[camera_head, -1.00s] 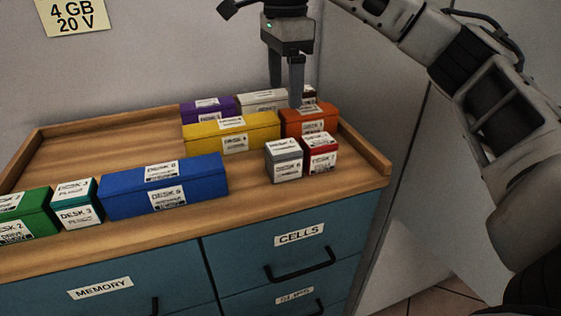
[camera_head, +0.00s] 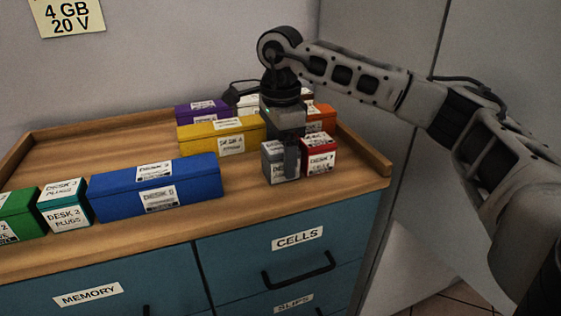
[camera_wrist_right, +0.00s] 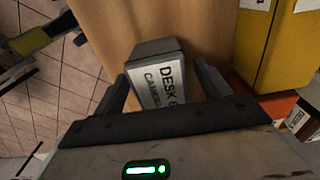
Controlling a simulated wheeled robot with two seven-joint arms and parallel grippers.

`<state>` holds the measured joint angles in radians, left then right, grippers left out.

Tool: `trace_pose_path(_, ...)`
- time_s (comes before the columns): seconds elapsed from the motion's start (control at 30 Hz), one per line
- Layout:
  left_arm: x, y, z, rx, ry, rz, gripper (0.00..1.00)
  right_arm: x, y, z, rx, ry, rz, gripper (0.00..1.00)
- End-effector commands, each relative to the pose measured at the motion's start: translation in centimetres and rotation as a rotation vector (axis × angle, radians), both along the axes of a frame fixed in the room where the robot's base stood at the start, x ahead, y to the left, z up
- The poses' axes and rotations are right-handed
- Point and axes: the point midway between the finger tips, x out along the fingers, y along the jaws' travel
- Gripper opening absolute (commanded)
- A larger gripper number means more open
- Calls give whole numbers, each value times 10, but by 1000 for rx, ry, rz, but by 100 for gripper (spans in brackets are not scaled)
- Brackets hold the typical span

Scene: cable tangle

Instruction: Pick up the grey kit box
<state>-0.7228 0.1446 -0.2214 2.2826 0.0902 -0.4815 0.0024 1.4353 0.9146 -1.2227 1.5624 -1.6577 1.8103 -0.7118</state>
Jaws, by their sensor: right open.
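The grey kit box (camera_head: 275,170) is small, with white labels, and stands at the front right of the wooden top, beside a red box (camera_head: 319,155). My right gripper (camera_head: 289,160) is lowered at the grey box. Contact cannot be told. My left gripper is out of view.
A yellow box (camera_head: 222,136) and an orange box (camera_head: 321,118) stand behind. A blue box (camera_head: 157,183), a teal box (camera_head: 64,208) and a green box (camera_head: 14,215) line the front left. A wooden rim (camera_head: 366,152) edges the right side. The back left is bare.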

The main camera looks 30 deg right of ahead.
Motion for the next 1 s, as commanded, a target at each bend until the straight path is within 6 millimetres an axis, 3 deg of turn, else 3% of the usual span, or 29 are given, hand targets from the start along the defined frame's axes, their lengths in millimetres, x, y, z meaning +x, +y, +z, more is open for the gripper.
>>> trace_pose_path(0.23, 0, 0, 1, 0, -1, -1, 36, 0, 0, -3, 0, -1, 0, 75)
trace_pose_path(0.43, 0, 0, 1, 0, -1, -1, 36, 0, 0, -2, 0, 0, 0, 25)
trace_pose_path(0.77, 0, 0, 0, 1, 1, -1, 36, 0, 0, 3, 1, -3, 0, 25)
trace_pose_path(1.0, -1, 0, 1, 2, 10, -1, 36, 1, 1, 46, 2, -6, 1, 25)
